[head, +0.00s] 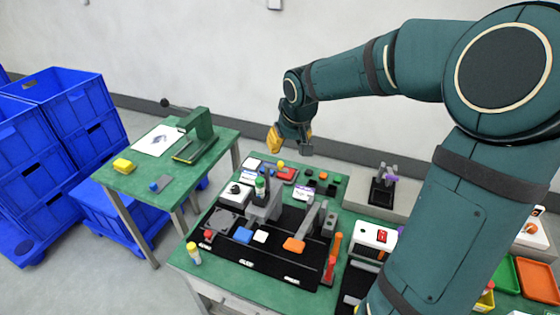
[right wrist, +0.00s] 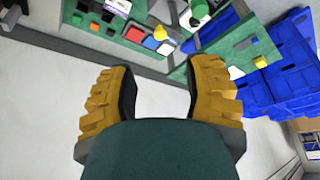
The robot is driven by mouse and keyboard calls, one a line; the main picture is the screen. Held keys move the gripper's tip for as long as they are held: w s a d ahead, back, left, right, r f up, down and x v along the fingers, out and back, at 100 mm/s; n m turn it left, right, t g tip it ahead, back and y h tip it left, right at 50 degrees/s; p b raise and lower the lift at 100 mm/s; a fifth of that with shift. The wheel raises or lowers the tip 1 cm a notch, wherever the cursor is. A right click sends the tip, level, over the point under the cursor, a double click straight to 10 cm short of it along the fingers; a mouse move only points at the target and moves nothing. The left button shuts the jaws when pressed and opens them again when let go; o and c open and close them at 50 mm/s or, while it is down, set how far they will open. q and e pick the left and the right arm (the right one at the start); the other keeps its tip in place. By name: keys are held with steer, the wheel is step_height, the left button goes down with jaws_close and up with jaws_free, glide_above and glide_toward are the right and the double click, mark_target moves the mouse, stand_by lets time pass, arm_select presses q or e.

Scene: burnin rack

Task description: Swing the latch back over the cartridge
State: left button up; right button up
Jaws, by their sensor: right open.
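On the black board (head: 225,255) stands a grey fixture (head: 264,207) with a small dark and green upright piece at its top. To its right on the board is a slanting grey lever-like part (head: 311,222), with an orange block (head: 294,245) in front of it. Which of these parts is the latch and which the cartridge is too small to tell. My right gripper (head: 289,146) is open and empty, up past the bench's far edge, apart from the board. Its yellow fingers stand wide apart in the right wrist view (right wrist: 160,75). My left gripper is not in view.
The green bench (head: 185,262) holds several small coloured blocks, a yellow-capped bottle (head: 194,253) and a red-handled tool (head: 331,263). A white box (head: 374,238) stands to the right. A side table (head: 120,186) and blue crates (head: 60,120) are at the left. My right arm hides much of the right side.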

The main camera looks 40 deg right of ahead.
mark_target(281, 163)
steer(key=x, duration=1)
steer(key=shift+f+b, duration=0.1)
steer(key=shift+b, duration=0.2)
jaws_close()
